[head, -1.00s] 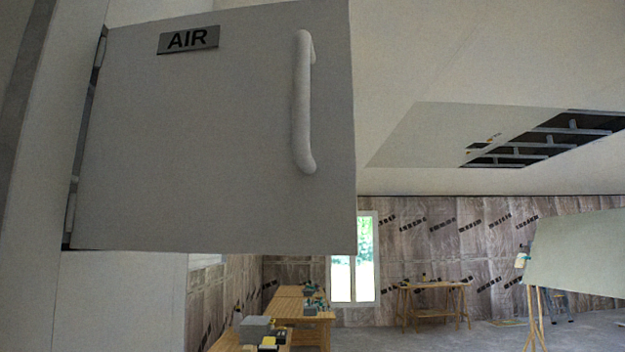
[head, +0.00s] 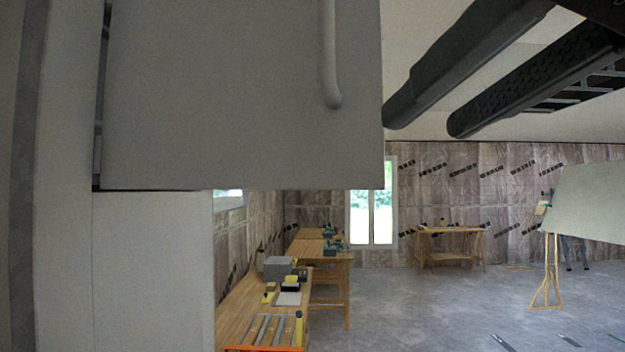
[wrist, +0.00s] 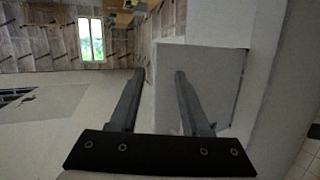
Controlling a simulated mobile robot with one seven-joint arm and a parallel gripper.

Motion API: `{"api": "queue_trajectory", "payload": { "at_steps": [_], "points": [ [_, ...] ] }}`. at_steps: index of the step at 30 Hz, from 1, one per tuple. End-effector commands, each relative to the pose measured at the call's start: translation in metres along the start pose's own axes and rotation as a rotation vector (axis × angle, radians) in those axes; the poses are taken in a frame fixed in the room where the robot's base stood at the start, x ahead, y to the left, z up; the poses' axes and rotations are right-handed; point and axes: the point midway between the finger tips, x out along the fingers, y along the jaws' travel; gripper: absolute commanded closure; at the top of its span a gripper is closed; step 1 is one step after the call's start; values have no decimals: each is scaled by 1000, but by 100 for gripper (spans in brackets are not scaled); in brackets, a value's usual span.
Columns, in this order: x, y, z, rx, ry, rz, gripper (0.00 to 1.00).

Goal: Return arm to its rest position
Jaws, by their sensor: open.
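My gripper (head: 428,122) reaches in from the top right of the head view, its two dark fingers apart and nothing visible between them. It is to the right of a grey hinged door (head: 240,110) with a pale vertical bar handle (head: 329,60); the left fingertip appears close to the door's right edge. The door's top is cut off by the frame. In the wrist view, my gripper (wrist: 159,75) is also open and empty, with the grey door (wrist: 205,75) behind and to the right of the fingers.
Wooden workbenches (head: 262,305) with tools and boxes stand below and beyond the door. A leaning board (head: 595,212) on an easel is at right. A far table (head: 448,232) stands by the back wall. The grey floor (head: 440,310) in the middle is clear.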

Motion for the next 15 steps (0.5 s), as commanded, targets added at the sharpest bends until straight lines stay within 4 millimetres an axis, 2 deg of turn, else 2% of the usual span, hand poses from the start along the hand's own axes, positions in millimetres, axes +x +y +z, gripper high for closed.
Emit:
{"api": "queue_trajectory", "payload": {
  "at_steps": [1, 5, 6, 10, 15],
  "points": [
    [26, 10, 19, 16, -64, 23, 53],
    [78, 33, 75, 47, -211, 80, 53],
    [92, 40, 94, 55, -256, 97, 53],
    [128, 61, 162, 82, -404, 149, 53],
    [153, 84, 257, 109, -593, 208, 53]
  ]
}}
